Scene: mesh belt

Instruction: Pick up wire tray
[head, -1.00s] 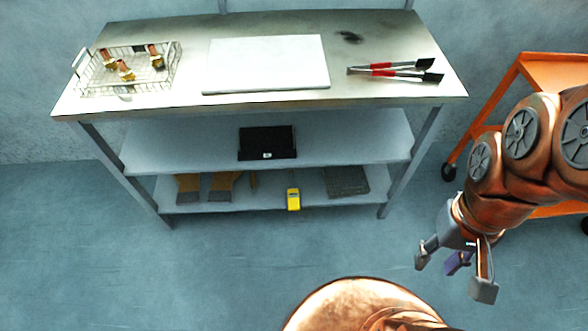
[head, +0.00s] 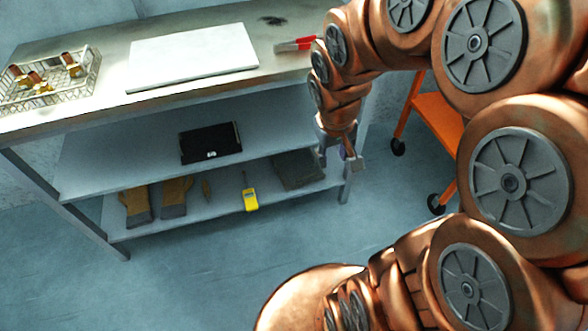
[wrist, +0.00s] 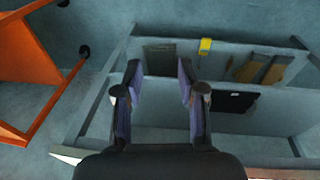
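The wire tray (head: 84,92) sits at the left end of the workbench top in the head view. It is a wire basket holding several copper and brass fittings (head: 36,78). The tray is not in the wrist view.
A white board (head: 192,62) lies mid-bench, with red-handled tongs (head: 296,44) to its right, partly hidden by my arm. Lower shelves hold a black case (head: 210,143), gloves (head: 175,196) and a yellow device (head: 250,198). An orange cart (head: 436,122) stands at right.

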